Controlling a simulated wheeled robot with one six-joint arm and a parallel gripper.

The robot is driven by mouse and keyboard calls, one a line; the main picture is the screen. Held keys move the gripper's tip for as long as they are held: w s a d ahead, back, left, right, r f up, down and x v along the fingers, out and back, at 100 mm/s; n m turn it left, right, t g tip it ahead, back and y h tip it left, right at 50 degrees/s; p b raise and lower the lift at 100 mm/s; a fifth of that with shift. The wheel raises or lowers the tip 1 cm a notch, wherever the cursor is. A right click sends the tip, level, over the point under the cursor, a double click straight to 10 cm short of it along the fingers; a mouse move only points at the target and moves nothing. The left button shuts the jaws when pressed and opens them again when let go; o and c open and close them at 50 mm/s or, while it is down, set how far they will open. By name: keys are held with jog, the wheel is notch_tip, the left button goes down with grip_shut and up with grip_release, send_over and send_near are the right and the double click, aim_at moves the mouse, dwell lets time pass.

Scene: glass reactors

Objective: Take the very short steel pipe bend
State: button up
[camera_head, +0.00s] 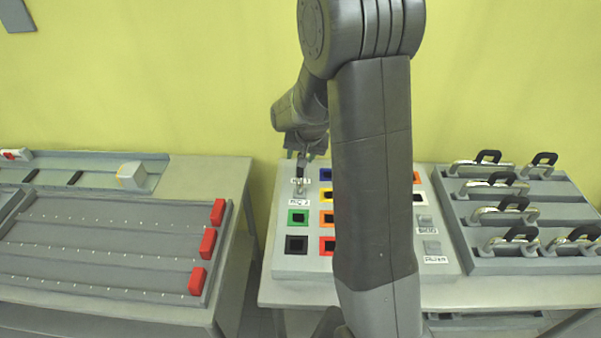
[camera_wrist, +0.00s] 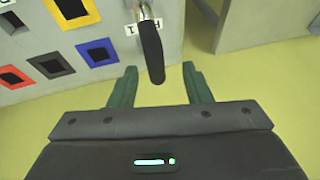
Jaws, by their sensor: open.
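A very short steel piece with a black handle, apparently the very short pipe bend (camera_head: 301,172), stands at the back left of the grey board. In the wrist view its black handle (camera_wrist: 152,54) points toward my gripper (camera_wrist: 160,84), and a bit of steel shows at the top edge beside a white label. My gripper is open, with one green finger on each side of the handle's end and visible gaps to both. In the head view my gripper (camera_head: 301,155) is just above the handle, partly hidden by my arm. The steel part is mostly hidden.
The grey board (camera_head: 284,265) has coloured square sockets. A rack (camera_head: 480,265) at right holds several steel pipe bends with black handles. A yellow wall stands behind.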

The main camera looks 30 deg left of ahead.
jog(key=shift+d+p+x, duration=0.2)
jog(key=shift+p+x, duration=0.25)
jog(key=shift+x, duration=1.55)
jog(key=shift+w, duration=0.1)
jog(key=shift+d, duration=0.1)
jog(key=shift+c, duration=0.2)
grip_shut()
